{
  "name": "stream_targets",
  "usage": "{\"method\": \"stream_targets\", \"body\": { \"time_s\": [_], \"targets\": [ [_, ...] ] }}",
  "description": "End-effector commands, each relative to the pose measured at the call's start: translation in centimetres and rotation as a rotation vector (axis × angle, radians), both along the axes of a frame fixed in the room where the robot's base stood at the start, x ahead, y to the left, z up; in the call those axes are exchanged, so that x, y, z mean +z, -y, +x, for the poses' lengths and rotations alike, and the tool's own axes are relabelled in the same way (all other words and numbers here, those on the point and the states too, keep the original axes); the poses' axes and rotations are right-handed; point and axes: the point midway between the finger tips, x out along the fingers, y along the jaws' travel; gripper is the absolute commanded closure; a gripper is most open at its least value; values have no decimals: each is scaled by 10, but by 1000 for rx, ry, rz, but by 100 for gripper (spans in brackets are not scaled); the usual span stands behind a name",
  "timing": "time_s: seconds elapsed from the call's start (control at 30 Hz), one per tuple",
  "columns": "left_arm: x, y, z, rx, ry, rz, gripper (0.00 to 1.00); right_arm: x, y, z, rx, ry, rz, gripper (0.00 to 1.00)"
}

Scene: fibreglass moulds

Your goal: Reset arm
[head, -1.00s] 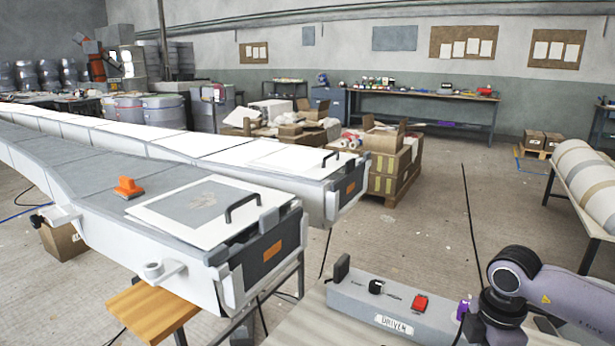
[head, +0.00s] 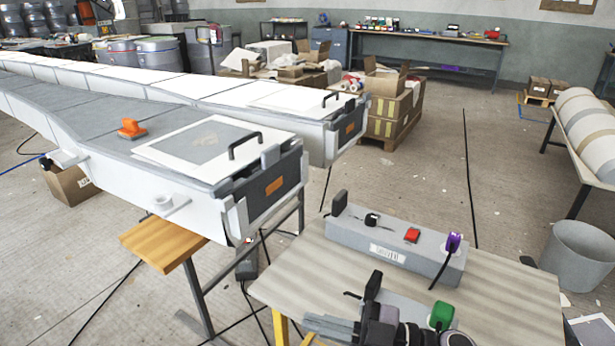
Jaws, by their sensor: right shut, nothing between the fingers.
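My right gripper (head: 322,326) shows at the bottom centre, over the near part of the small table (head: 505,300). Its grey fingers point left and are shut with nothing between them. The dark wrist of my right arm is behind them, cut off by the lower edge. The gripper overlaps a grey unit (head: 408,303) with a black handle and a green knob (head: 441,315), so much of that unit is hidden. I cannot tell whether they touch. My left gripper and arm are not in view.
A grey control box (head: 340,232) with a red switch (head: 412,235) and a purple plug (head: 453,243) lies farther back on the table. Long moulds (head: 200,195) stand at left, with a wooden stool (head: 165,240) beside them. A grey bin (head: 580,250) stands right of the table.

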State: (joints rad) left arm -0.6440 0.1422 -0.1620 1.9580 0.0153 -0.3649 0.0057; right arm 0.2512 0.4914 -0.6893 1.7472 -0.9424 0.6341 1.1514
Motion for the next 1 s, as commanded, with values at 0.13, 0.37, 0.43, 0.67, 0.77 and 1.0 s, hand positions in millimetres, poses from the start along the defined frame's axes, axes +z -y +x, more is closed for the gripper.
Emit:
{"method": "stream_targets", "body": {
  "time_s": [0.13,0.37,0.43,0.67,0.77,1.0],
  "targets": [
    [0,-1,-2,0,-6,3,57,-4,22,14,-297,-72,156,100],
    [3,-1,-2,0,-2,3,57,-67,91,15,-772,-296,146,100],
    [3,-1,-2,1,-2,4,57,-97,113,3,-893,-392,92,100],
    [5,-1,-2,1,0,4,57,-182,167,-66,-1119,-700,-136,100],
    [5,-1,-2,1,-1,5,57,-201,176,-90,-1146,-781,-203,100],
    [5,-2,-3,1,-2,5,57,-213,182,-106,-1156,-833,-250,100]
  ]
}}
